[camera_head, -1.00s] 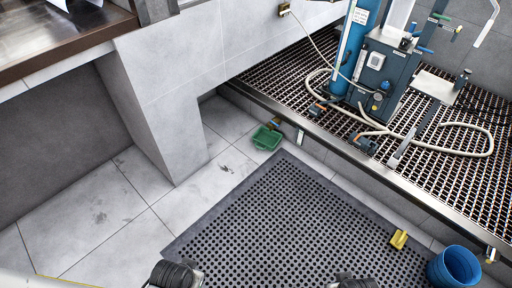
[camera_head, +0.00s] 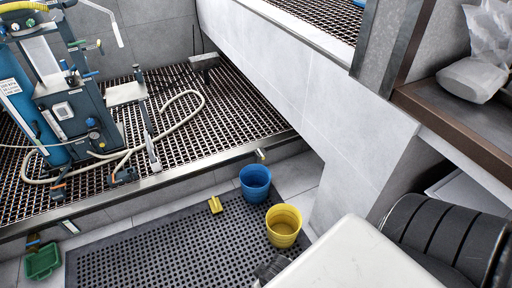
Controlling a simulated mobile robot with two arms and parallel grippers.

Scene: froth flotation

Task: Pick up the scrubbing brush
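A small yellow block-shaped object (camera_head: 215,205), which looks like the scrubbing brush, lies at the far edge of the black perforated mat (camera_head: 150,250). It sits left of a blue bucket (camera_head: 255,184) and a yellow bucket (camera_head: 283,227), apart from both. Its bristles cannot be made out. Neither of my grippers shows; only dark ribbed parts and a pale part of my own body show at the bottom and lower right.
A raised grated platform (camera_head: 190,115) with a metal edge carries a blue machine (camera_head: 72,115) and a loose hose. A pale tiled wall (camera_head: 300,90) and a brown-edged counter (camera_head: 455,130) stand at the right.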

